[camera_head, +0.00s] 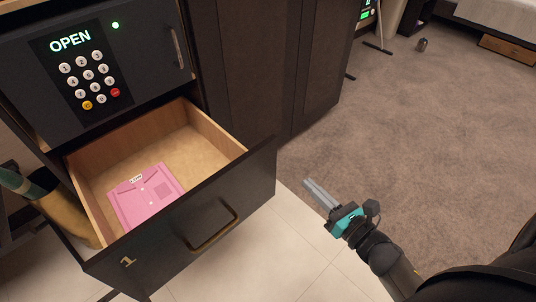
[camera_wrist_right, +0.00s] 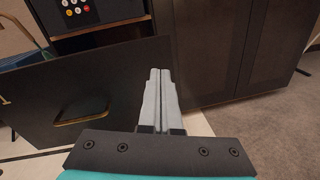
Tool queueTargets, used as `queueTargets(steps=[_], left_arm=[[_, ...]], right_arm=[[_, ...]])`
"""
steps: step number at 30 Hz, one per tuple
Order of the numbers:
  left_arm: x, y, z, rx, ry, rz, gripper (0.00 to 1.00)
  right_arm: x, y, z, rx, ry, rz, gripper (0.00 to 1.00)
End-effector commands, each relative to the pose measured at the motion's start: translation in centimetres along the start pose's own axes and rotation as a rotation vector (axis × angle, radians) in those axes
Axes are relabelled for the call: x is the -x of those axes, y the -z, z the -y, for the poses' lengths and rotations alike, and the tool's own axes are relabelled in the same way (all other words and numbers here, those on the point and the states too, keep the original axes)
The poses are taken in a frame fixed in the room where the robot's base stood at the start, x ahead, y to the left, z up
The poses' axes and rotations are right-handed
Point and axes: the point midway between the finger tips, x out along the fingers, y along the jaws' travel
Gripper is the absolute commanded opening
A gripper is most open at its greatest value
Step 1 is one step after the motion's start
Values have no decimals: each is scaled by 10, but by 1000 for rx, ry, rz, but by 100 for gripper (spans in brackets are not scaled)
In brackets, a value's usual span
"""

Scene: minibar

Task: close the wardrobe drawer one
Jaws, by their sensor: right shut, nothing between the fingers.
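The wardrobe drawer (camera_head: 196,228) marked 1 is pulled far out, with a dark front, a brass handle (camera_head: 214,229) and a wooden inside. A folded pink shirt (camera_head: 146,197) lies in it. My right gripper (camera_head: 307,182) is shut and empty, to the right of the drawer front and apart from it in the head view. In the right wrist view the shut fingers (camera_wrist_right: 159,72) appear beside the right edge of the drawer front (camera_wrist_right: 85,95). My left gripper is not in view.
A safe (camera_head: 85,65) with a keypad and a lit OPEN display sits above the drawer. Dark cabinet doors (camera_head: 270,65) stand behind and to the right. Pale tiles and brown carpet (camera_head: 430,120) to the right are mostly free.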

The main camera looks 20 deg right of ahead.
Motion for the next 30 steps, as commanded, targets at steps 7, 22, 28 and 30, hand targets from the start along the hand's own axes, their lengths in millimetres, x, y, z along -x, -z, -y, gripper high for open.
queueTargets(steps=[7, 22, 28, 30], left_arm=[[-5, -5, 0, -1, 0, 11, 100], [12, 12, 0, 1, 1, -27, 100], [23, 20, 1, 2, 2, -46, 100], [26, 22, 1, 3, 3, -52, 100]], right_arm=[[11, 0, -13, 241, -121, 23, 0], [-67, -1, -23, 253, -128, 30, 0], [-101, -1, -28, 251, -128, 29, 0], [-110, -1, -29, 251, -127, 28, 0]])
